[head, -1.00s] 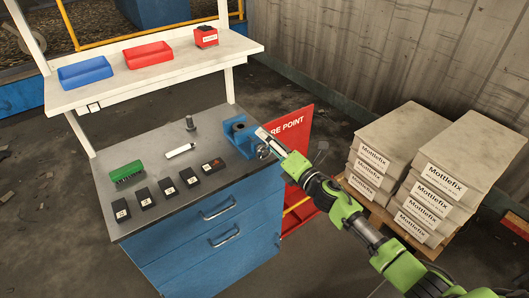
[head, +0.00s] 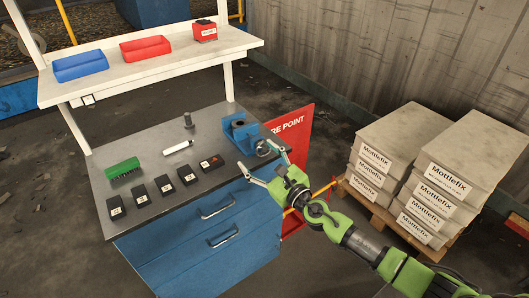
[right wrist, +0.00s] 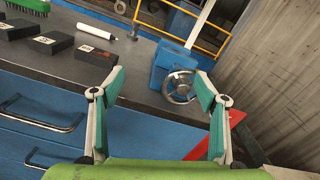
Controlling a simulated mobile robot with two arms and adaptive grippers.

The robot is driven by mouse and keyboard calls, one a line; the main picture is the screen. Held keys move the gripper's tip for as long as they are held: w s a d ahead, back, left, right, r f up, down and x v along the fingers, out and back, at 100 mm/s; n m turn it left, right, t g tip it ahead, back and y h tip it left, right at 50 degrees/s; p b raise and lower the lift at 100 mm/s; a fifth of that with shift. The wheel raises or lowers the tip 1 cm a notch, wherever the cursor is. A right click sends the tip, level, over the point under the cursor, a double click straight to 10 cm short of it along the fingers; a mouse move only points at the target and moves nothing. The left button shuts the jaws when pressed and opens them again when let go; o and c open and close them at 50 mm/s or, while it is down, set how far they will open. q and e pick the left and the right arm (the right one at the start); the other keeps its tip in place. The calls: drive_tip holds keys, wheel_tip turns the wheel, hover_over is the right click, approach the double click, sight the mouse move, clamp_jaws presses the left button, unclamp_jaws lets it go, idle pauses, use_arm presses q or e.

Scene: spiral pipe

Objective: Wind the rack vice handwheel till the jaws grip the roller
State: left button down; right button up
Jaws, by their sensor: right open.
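The blue rack vice (head: 236,133) stands at the right end of the grey bench top, with its metal handwheel (head: 262,148) on the side facing my right gripper. My right gripper (head: 263,158) is open and empty, its fingers spread just in front of the handwheel. In the right wrist view the spoked handwheel (right wrist: 180,87) shows between the fingers, nearer the right fingertip, with the vice body (right wrist: 172,58) behind it. I see no clear contact. A dark round part shows on top of the vice; I cannot tell if it is the roller. My left gripper is not in view.
The bench holds a white marker-like cylinder (head: 178,147), a dark upright peg (head: 188,121), a green brush (head: 123,168) and several black labelled blocks. A red panel (head: 293,124) stands beside the vice. Stacked Mottlefix boxes (head: 437,178) stand on a pallet at right.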

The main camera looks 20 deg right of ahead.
drive_tip(key=shift+s+a+f+n, duration=0.15)
drive_tip(key=shift+a+n, duration=0.1)
drive_tip(key=shift+n, duration=0.55)
